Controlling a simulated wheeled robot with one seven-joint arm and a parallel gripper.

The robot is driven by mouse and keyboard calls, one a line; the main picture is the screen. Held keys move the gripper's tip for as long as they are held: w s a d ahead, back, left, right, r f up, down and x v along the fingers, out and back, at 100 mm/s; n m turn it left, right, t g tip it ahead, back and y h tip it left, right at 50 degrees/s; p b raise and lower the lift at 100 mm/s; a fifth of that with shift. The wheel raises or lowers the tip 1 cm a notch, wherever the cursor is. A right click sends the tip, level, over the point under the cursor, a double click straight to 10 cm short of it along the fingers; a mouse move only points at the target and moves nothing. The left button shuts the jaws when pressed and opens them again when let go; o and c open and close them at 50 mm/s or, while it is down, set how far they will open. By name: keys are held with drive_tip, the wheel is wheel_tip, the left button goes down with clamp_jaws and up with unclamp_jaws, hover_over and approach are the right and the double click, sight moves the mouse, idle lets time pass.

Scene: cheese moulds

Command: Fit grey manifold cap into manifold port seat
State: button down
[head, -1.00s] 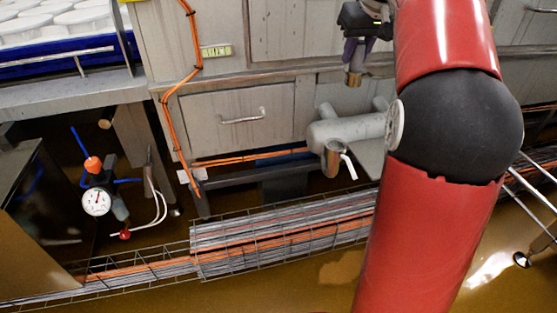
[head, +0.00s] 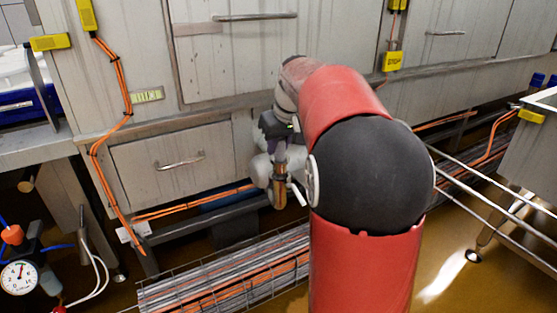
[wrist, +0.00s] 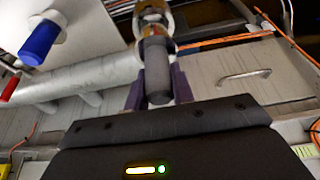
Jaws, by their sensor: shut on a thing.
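My gripper (wrist: 154,88) is shut on the grey manifold cap (wrist: 157,72), a grey cylinder between its purple fingers in the wrist view. In the head view the gripper (head: 277,132) is at the manifold, partly behind my red arm. The cap (head: 281,153) points down there. The manifold is a pale grey pipe (wrist: 92,75) with short stubs; part of it shows in the head view (head: 261,171). The port seat (wrist: 150,12) is a shiny metal round in line with the cap's far end. It also shows below the cap in the head view (head: 280,190). I cannot tell whether they touch.
A blue cap or knob (wrist: 40,40) and a red handle (wrist: 8,89) are on the left in the wrist view. A cabinet drawer (head: 170,160) stands behind the manifold. A wire cable tray (head: 230,270) runs below. A gauge (head: 19,276) is at lower left.

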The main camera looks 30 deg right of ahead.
sight(279, 158)
drive_tip(key=shift+f+b, duration=0.3)
drive_tip(key=shift+f, duration=1.6)
drive_tip(key=shift+f, duration=0.1)
drive_tip(key=c, duration=1.2)
unclamp_jaws()
drive_tip(key=shift+f, duration=0.1)
